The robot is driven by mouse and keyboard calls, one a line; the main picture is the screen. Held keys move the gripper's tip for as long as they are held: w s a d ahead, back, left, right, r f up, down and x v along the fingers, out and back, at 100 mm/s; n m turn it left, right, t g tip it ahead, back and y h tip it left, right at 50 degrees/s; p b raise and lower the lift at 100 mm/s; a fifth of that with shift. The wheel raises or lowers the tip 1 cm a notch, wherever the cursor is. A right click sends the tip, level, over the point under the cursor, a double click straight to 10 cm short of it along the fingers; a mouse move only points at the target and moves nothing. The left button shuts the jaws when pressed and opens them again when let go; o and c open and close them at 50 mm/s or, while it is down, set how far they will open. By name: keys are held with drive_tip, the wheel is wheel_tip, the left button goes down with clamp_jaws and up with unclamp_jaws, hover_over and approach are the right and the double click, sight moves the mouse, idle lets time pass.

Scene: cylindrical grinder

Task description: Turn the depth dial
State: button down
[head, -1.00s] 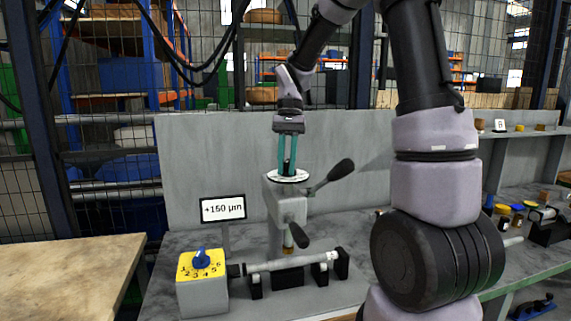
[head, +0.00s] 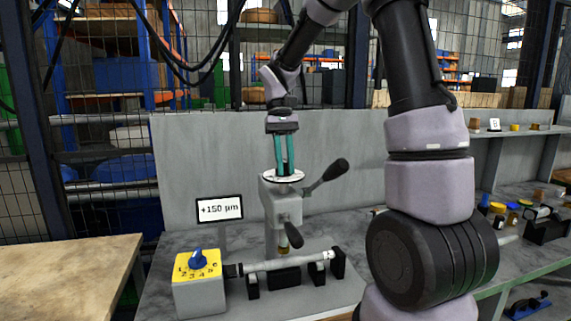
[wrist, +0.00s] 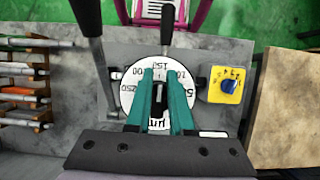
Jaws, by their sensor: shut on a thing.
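The depth dial (head: 269,176) is a white disc with numbers around its rim, on top of the grey grinder head (head: 275,205). It also shows in the wrist view (wrist: 133,98), with a dark raised grip in its middle. My gripper (head: 284,172) points down from above, its two teal fingers at the dial's centre. In the wrist view the fingers (wrist: 160,88) stand on both sides of the dark grip and are shut on it. The fingers hide part of the disc. A display sign (head: 219,209) behind reads +150 µm.
A black-knobbed lever (head: 328,181) sticks out right of the dial, and a second lever (head: 293,236) hangs below. A yellow-faced box with a blue knob (head: 197,262) stands front left. A shaft (head: 285,262) lies in holders beside it.

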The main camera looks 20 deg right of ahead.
drive_tip(key=shift+w+d, duration=0.1)
drive_tip(key=shift+w, duration=0.25)
drive_tip(key=c, duration=0.8)
unclamp_jaws()
drive_tip(key=shift+w, duration=0.2)
drive_tip(key=shift+s, duration=0.1)
drive_tip(key=v, duration=1)
drive_tip(key=shift+r, duration=0.35)
